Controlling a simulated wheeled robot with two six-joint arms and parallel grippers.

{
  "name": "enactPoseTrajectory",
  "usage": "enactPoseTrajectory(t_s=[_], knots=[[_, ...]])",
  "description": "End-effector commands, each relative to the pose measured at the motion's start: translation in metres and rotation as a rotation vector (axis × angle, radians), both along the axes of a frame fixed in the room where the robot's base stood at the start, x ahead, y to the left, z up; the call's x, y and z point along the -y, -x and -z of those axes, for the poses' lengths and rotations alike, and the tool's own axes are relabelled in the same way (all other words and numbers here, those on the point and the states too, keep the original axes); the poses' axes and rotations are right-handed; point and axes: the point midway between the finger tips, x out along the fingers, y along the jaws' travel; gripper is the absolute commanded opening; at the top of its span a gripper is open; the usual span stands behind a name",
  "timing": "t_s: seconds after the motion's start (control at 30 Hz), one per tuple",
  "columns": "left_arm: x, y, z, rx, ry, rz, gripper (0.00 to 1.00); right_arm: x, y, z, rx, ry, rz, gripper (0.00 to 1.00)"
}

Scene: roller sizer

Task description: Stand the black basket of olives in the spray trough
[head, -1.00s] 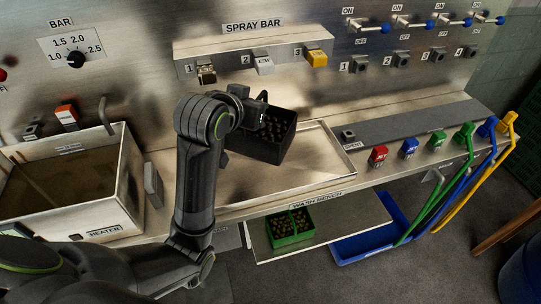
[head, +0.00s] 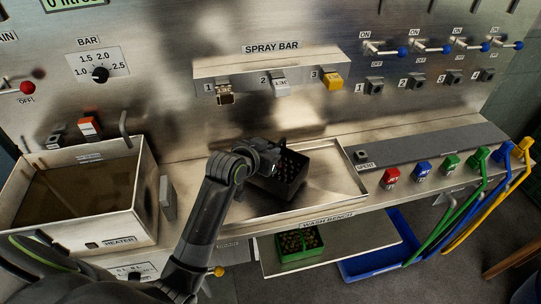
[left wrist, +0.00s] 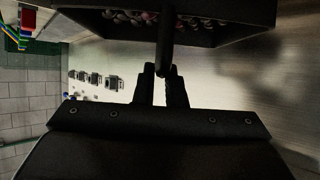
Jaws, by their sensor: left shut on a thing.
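The black basket (head: 283,190) of dark round olives is over the left part of the shallow metal spray trough (head: 335,181), below the spray bar. It looks roughly upright and low within the trough's outline; I cannot tell whether its base touches the floor. My left gripper (head: 272,163) is at the basket's back left side, shut on it. In the left wrist view the two fingers (left wrist: 160,88) close on a thin upright part of the basket (left wrist: 235,38), whose olives show at the top. My right gripper is not in view.
The spray bar (head: 270,75) with three nozzles hangs on the wall above. A heater tank (head: 75,195) stands left. A green basket of olives (head: 299,245) sits on the shelf below. Coloured valves (head: 422,168) and hoses are at right. The trough's right part is clear.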

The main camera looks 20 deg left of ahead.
Motion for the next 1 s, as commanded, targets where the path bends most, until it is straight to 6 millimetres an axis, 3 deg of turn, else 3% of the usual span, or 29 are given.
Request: enactPoseTrajectory(t_s=[0.17, 0.53, 0.57, 0.7, 1.0], knots=[[0.000, 0.000, 0.017, 0.004, 0.002, 0.000, 0.00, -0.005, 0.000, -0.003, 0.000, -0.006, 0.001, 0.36], [0.000, -0.001, 0.021, 0.005, 0.001, 0.000, 0.00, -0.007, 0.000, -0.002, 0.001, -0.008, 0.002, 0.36], [0.000, 0.000, 0.023, 0.000, 0.000, 0.000, 0.13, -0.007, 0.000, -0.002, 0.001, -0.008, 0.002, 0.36], [0.000, 0.000, 0.023, 0.000, 0.000, 0.000, 0.31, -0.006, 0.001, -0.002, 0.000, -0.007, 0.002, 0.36], [0.000, 0.000, 0.021, 0.000, 0.000, 0.000, 0.32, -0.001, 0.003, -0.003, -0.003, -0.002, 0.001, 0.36]])
